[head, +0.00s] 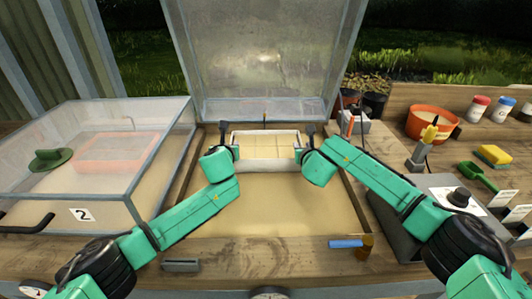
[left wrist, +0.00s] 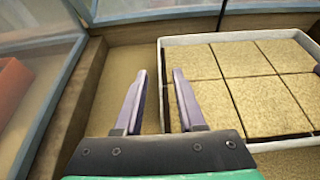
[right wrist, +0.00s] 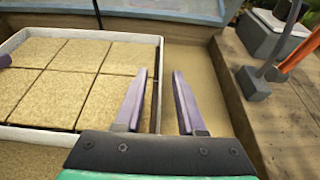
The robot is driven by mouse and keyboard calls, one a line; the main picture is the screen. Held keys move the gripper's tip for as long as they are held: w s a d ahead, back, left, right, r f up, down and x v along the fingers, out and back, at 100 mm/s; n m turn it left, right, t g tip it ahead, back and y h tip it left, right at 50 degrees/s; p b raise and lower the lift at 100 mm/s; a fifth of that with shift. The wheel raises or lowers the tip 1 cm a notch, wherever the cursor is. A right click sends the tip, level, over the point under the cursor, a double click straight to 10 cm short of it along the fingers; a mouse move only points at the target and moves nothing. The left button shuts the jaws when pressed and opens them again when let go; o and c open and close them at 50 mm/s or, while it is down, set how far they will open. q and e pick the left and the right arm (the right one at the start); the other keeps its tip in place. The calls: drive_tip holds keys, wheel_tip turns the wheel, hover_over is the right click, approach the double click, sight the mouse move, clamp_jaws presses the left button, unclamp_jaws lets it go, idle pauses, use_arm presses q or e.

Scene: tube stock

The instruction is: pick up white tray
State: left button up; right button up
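A white tray (head: 265,133) holding several tan square blocks lies on the sandy bed of the open frame, in the middle of the head view. Its left wall shows in the left wrist view (left wrist: 163,100) and its right wall in the right wrist view (right wrist: 157,60). My left gripper (head: 225,130) is at the tray's left side; its fingers (left wrist: 160,72) are apart, with the left wall in the gap. My right gripper (head: 307,130) is at the right side; its fingers (right wrist: 160,72) are apart, with the right wall in the gap. I cannot tell how deep the fingers reach.
A raised clear lid (head: 265,60) stands behind the tray. A closed clear box (head: 95,160) marked 2 is at left. At right are an orange bowl (head: 428,125), a green scoop (head: 478,176) and a grey control box (head: 440,190). Sand in front of the tray is clear.

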use_arm(q)
clamp_jaws()
use_arm(e)
clamp_jaws()
idle(1.2)
